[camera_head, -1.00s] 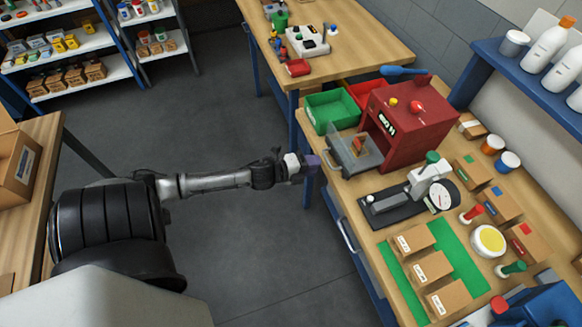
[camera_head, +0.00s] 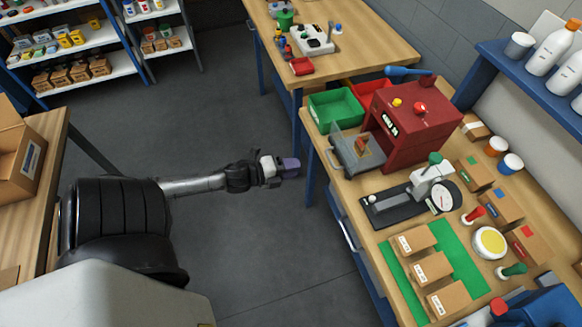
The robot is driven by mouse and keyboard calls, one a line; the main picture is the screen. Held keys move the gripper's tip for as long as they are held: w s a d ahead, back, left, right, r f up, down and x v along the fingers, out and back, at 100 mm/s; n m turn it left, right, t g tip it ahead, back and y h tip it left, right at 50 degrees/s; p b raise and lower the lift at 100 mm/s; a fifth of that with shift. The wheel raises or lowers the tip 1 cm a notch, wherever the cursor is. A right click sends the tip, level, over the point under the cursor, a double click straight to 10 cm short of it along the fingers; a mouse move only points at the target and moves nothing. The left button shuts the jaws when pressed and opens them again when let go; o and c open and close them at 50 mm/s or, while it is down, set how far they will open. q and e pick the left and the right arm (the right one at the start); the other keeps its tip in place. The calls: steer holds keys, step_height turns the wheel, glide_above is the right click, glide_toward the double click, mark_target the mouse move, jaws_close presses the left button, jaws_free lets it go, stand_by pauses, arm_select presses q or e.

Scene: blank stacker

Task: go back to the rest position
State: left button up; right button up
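My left gripper (camera_head: 289,166) is at the end of my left arm, which reaches in from the lower left. It hangs over the open floor, just left of the workbench (camera_head: 362,229) edge and apart from it. Its purple fingertips are small here, and I cannot tell whether they are open or shut. I see no object in it. My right gripper is not in view.
The workbench carries a red machine (camera_head: 412,122), a green bin (camera_head: 335,110), a black press (camera_head: 400,207) and cardboard boxes on a green mat (camera_head: 462,264). A second table (camera_head: 370,50) stands behind. Grey floor (camera_head: 270,240) is free between benches.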

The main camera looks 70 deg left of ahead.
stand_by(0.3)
arm_select(q)
steer(key=s+a+f+n+g+y, duration=0.35)
steer(key=a+n+g+y, duration=0.2)
steer(key=n, duration=0.25)
steer(key=s+d+f+n+g+y, duration=0.2)
steer(key=s+d+n+g, duration=0.1)
steer(key=s+n+g, duration=0.15)
steer(key=s+d+r+n+g+h, duration=0.1)
steer(key=s+d+n+h, duration=0.15)
steer(key=d, duration=0.95)
steer(key=s+d+r+n+g+h, duration=0.1)
steer(key=s+d+n+h, duration=0.2)
steer(key=d, duration=0.9)
step_height(320, 180, up, 26)
steer(key=m+p, duration=0.1)
steer(key=p, duration=2.5)
steer(key=shift+w+r+h, duration=0.2)
steer(key=shift+w+h, duration=0.2)
